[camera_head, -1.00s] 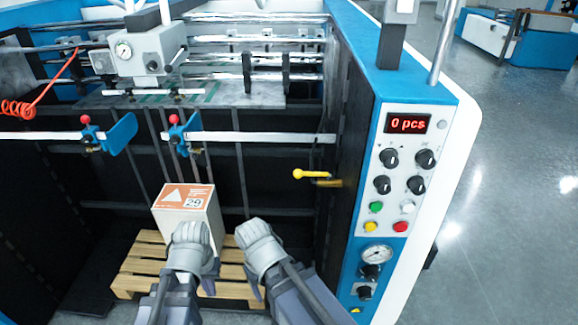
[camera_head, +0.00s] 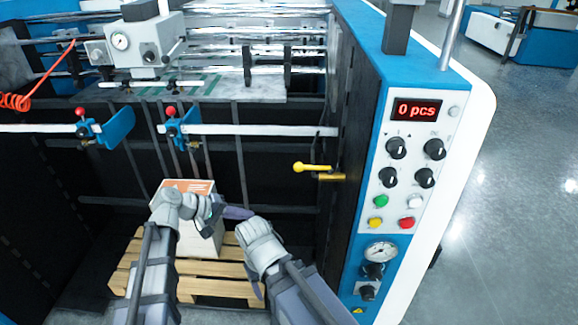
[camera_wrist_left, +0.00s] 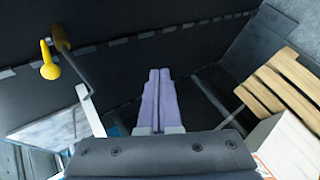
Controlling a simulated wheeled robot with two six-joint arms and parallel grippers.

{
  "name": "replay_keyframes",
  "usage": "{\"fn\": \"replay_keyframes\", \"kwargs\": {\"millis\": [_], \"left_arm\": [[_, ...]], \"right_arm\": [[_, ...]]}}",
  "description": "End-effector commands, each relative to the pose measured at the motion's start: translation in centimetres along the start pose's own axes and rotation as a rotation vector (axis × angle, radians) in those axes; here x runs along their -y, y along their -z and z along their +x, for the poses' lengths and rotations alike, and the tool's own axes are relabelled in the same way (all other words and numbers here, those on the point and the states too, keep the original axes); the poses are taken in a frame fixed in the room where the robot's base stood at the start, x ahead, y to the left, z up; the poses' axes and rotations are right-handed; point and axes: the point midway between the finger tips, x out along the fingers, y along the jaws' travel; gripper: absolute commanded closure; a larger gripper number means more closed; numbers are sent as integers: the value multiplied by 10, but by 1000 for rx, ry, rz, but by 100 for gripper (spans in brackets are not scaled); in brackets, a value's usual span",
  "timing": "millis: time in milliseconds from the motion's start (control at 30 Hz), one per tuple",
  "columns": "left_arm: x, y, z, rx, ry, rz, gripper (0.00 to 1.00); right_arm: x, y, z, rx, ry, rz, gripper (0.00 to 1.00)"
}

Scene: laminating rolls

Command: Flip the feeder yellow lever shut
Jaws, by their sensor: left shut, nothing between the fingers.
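The yellow lever (camera_head: 313,167) sticks out to the left from the inner side of the machine's right column, above a short brass-coloured bar (camera_head: 331,177). In the left wrist view the lever (camera_wrist_left: 48,62) is at the upper left, apart from the fingers. My left gripper (camera_head: 246,213) is shut and empty, below and left of the lever, in front of the box. Its purple fingers (camera_wrist_left: 158,100) lie together in the left wrist view. My right arm's wrist shows at the lower middle, below the lever; its fingertips are hidden.
A white and orange box (camera_head: 200,238) stands on a wooden pallet (camera_head: 215,285) inside the machine. The control panel (camera_head: 412,165) with knobs and buttons is right of the lever. A white crossbar (camera_head: 255,130) runs above. Dark open space lies left of the lever.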

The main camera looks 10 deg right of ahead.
Motion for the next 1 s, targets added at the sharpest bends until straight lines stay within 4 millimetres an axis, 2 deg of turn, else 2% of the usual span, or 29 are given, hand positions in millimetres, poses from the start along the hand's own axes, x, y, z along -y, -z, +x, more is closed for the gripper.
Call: {"fn": "replay_keyframes", "kwargs": {"millis": [33,100,200,400,600,1000], "left_arm": [[-20,13,4,1,-78,-27,100],[-46,23,5,3,-185,-65,100],[-77,37,2,8,-318,-116,100],[-116,54,-6,21,-489,-187,100],[-127,59,-10,26,-544,-210,100],[-130,58,-6,28,-544,-209,100]], "right_arm": [[0,0,0,0,0,0,34],[0,0,0,0,0,0,34],[0,0,0,0,0,0,34],[0,0,0,0,0,0,34],[0,0,0,0,0,0,34],[0,0,0,0,0,0,34]]}}
